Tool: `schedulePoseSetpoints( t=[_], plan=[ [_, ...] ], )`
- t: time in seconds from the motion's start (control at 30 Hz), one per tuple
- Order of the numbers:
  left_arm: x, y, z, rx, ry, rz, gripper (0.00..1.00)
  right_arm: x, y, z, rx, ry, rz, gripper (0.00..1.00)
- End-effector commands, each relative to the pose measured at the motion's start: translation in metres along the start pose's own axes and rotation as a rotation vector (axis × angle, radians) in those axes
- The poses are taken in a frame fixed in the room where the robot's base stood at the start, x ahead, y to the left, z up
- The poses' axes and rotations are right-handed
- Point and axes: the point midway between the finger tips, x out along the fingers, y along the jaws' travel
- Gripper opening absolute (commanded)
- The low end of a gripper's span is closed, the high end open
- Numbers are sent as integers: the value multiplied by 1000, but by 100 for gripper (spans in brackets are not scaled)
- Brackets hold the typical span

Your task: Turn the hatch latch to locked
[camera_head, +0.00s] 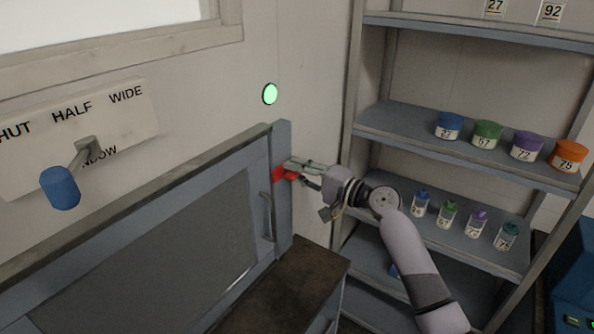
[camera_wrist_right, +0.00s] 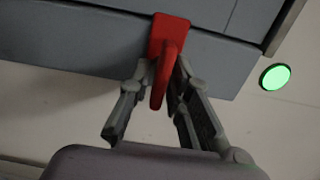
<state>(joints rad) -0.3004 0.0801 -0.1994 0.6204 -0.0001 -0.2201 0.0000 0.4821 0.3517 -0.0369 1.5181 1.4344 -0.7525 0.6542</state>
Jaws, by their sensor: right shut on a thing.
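The hatch (camera_head: 180,245) is a grey-blue framed panel at the lower left of the head view, with a metal handle (camera_head: 267,215) near its right side. The red hatch latch (camera_head: 279,174) sits on the frame's right post. In the right wrist view the latch (camera_wrist_right: 170,36) is a red plate with a red lever standing out from it. My right gripper (camera_head: 288,168) is at the latch, with its fingers (camera_wrist_right: 165,85) closed on either side of the red lever. The fingers partly hide the latch in the head view. My left gripper is not in view.
A green round light (camera_head: 270,94) glows on the wall above the latch. A window panel (camera_head: 80,135) with a blue-knobbed lever (camera_head: 60,187) is at left. Shelves (camera_head: 440,140) with lidded jars and small bottles stand at right. A dark brown surface (camera_head: 290,285) lies below the hatch.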

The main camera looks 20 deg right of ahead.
Motion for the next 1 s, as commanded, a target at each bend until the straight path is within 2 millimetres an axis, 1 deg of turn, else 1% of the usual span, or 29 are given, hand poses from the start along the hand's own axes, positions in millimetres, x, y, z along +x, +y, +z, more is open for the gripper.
schedulePoseSetpoints(
  t=[0.27,0.3,0.47,0.77,0.87,1.0],
  plan=[
    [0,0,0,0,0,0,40,0,0,-1,1,2,0,0],
    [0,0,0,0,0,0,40,0,0,-1,1,2,0,20],
    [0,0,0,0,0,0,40,0,0,0,1,1,0,30],
    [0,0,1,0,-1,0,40,-2,0,0,0,1,0,30],
    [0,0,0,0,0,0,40,-9,1,0,0,1,2,30],
    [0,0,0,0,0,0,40,-34,2,-1,-1,2,2,30]
  ],
)
